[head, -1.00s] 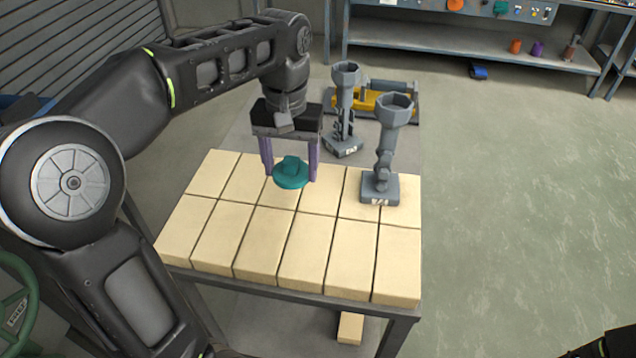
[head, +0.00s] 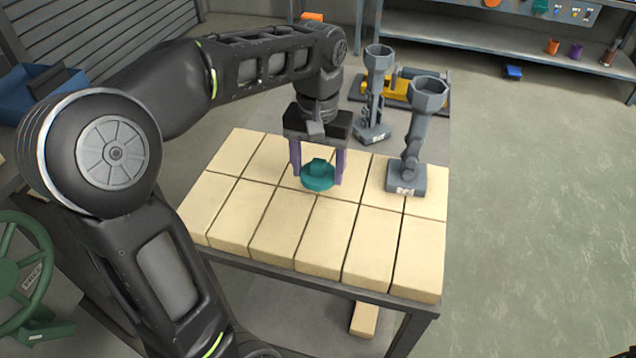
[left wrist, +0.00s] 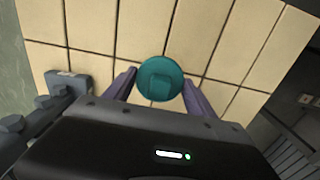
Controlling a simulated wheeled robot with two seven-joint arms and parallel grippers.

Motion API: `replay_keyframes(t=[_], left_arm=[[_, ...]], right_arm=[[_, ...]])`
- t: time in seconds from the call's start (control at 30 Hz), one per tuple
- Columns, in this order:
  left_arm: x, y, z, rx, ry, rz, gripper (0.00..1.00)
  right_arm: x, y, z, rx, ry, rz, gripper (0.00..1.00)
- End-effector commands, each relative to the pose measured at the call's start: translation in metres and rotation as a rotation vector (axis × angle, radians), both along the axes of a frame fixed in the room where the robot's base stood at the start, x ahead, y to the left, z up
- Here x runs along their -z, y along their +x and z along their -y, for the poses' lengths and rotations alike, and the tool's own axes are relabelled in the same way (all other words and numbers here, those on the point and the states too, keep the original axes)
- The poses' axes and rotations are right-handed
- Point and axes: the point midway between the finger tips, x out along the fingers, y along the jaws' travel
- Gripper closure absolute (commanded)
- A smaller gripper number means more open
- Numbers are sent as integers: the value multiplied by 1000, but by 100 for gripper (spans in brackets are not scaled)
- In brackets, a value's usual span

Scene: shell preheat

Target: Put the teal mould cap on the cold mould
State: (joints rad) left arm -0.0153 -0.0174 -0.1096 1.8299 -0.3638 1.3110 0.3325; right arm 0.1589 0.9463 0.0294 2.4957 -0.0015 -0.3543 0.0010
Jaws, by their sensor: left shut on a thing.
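The teal mould cap (head: 318,178) is a round disc with a raised block on top. My left gripper (head: 318,172) is shut on it, with one purple finger on each side. The cap is over the cream brick top; whether it touches the bricks is hard to tell. The left wrist view shows the cap (left wrist: 160,78) between the fingertips. Two grey moulds with cup-shaped tops stand upright: one on the bricks (head: 411,150), right of my gripper, and one behind (head: 375,95) on the grey surface. Their base marks are unreadable, so I cannot tell which is cold. My right gripper is out of view.
The cream brick top (head: 330,235) is otherwise clear to the left and front. A yellow and grey device (head: 400,88) lies behind the moulds. A green handwheel (head: 22,270) is at the left. A shelf bench (head: 490,45) stands at the back.

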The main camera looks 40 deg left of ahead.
Motion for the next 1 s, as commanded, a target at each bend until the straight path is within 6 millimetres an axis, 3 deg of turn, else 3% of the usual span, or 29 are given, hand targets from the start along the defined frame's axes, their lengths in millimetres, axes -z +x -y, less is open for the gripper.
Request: replay_keyframes(t=[0.27, 0.6, 0.97, 1.0], left_arm=[[1, 0, 0, 0, 0, -1, 82], [38, -1, 0, 0, 0, -2, 82], [42, 0, 0, 0, 0, -1, 82], [41, 0, 0, 0, 0, 0, 34]], right_arm=[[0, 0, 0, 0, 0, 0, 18], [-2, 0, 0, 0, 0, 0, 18], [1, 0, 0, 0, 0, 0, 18], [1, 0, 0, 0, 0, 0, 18]])
